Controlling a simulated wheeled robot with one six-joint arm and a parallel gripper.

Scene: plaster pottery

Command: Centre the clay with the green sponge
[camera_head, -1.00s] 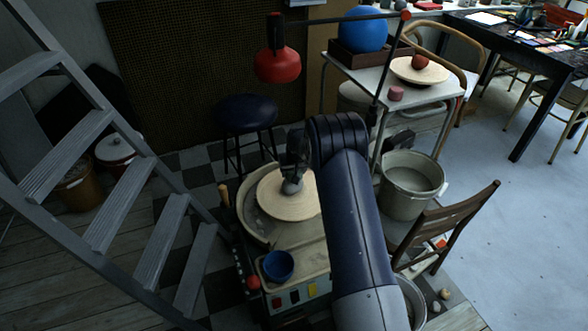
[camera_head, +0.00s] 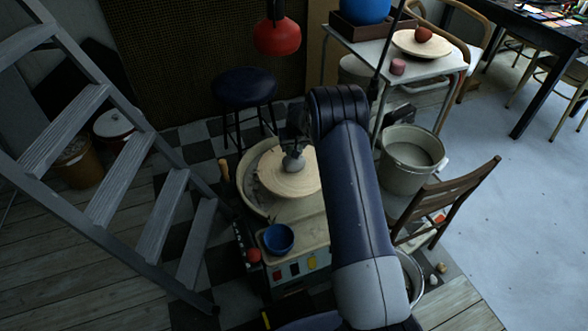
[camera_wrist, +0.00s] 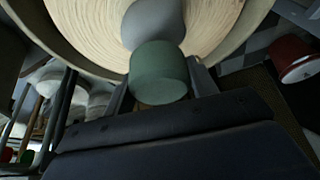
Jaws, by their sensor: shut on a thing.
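A grey lump of clay (camera_head: 293,162) sits on the round pale wheel head (camera_head: 283,183) of the pottery wheel. The clay also shows in the wrist view (camera_wrist: 153,22), just beyond the green sponge (camera_wrist: 158,72). My gripper (camera_wrist: 160,85) is shut on the green sponge, with a dark finger on each side of it. The sponge is at the clay's side and overlaps its lower edge in the wrist view; I cannot tell how firmly they touch. In the head view my gripper (camera_head: 294,140) is at the clay, and the sponge cannot be made out there.
A blue bowl (camera_head: 278,239) stands on the wheel's front deck. A grey bucket (camera_head: 410,160) and a wooden chair (camera_head: 458,205) are to the right. A stepladder (camera_head: 120,165) is at the left, and a dark stool (camera_head: 244,90) stands behind the wheel.

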